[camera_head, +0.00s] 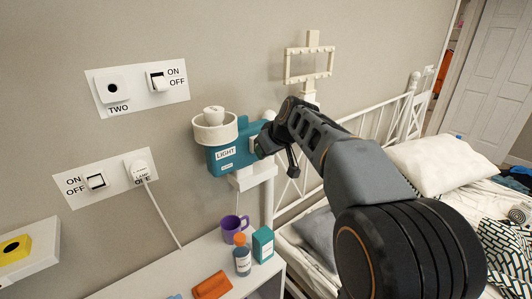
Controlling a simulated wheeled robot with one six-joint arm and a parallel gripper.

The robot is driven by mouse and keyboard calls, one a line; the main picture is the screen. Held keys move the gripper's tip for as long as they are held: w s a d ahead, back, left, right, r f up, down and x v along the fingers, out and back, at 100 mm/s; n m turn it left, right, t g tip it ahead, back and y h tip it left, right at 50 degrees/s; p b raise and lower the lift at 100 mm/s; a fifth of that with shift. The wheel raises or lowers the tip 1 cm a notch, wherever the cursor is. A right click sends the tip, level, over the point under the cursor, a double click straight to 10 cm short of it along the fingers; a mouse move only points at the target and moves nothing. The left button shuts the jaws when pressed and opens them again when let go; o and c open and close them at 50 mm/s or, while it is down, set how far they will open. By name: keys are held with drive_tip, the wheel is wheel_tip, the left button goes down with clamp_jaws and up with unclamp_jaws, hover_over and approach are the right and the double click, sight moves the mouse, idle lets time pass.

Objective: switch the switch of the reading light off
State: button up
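A teal box labelled "LIGHT" (222,160) with a round cream piece (214,130) on top is fixed near the bed's headboard; it is the likely reading light. Two rocker switches marked ON and OFF sit on wall plates: an upper switch (158,82) beside a socket marked "TWO", and a lower switch (96,181) beside a corded plug (138,169).
Below the box, a white cabinet top (155,282) holds a purple mug (234,228), a bottle (242,258), a teal carton (263,245) and an orange item (212,286). The bed (440,200) with its white headboard rails lies to the right. A cream frame (309,64) hangs above.

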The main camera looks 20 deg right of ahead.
drive_tip(key=o, duration=0.9)
drive_tip(key=v, duration=1.3)
drive_tip(key=shift+s+r+p, duration=0.2)
drive_tip(key=shift+r+p, duration=0.1)
drive_tip(key=shift+r, duration=0.05)
drive_tip(key=shift+d, duration=0.1)
drive_tip(key=s+f+m+g+h+p, duration=0.25)
drive_tip(key=f+m, duration=0.25)
drive_tip(key=f, duration=0.5)
drive_tip(key=shift+n+g+h, duration=0.25)
drive_tip(key=shift+n+g, duration=0.15)
drive_tip(key=shift+g, duration=0.15)
drive_tip(key=s+a+f+p, duration=0.1)
drive_tip(key=s+f, duration=0.1)
drive_tip(key=s, duration=0.2)
drive_tip(key=s+a+f+p, duration=0.1)
drive_tip(key=s+a+f, duration=0.1)
drive_tip(key=s, duration=0.3)
drive_tip(key=s+a+f+p, duration=0.1)
drive_tip(key=s+f+p, duration=0.1)
drive_tip(key=s+f, duration=0.2)
drive_tip(key=shift+s+a+f, duration=0.25)
